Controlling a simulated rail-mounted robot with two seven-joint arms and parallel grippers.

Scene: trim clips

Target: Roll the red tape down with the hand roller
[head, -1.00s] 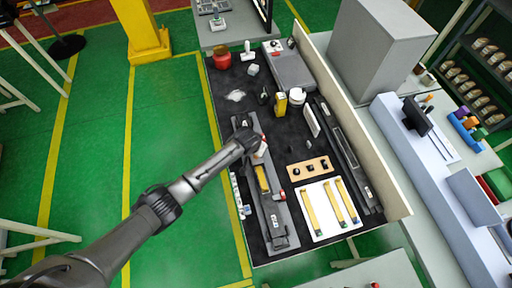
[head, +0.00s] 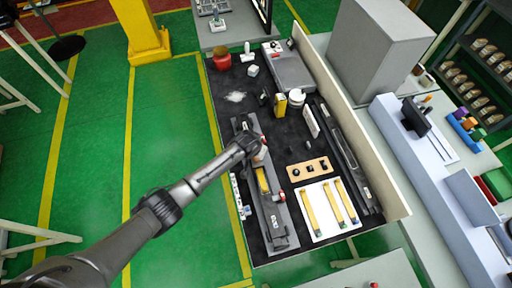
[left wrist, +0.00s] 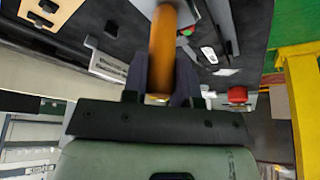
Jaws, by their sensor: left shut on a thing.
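My left gripper (head: 257,146) is over the far part of a long dark trim piece (head: 272,212) on the work table. In the left wrist view it is shut on an orange-brown handle (left wrist: 162,50), which looks like the hand roller's. The roller's working end is hidden, so I cannot tell whether it touches the trim. A small reddish and pale patch shows beside the fingers in the head view, too small to tell as tape or roller. A yellow piece (head: 262,179) lies on the trim nearer the front. My right gripper is not in view.
A white board with yellow strips (head: 318,226) and a wooden block with dark knobs (head: 309,169) lie to the right. A low wall (head: 365,140) edges the table's right side.

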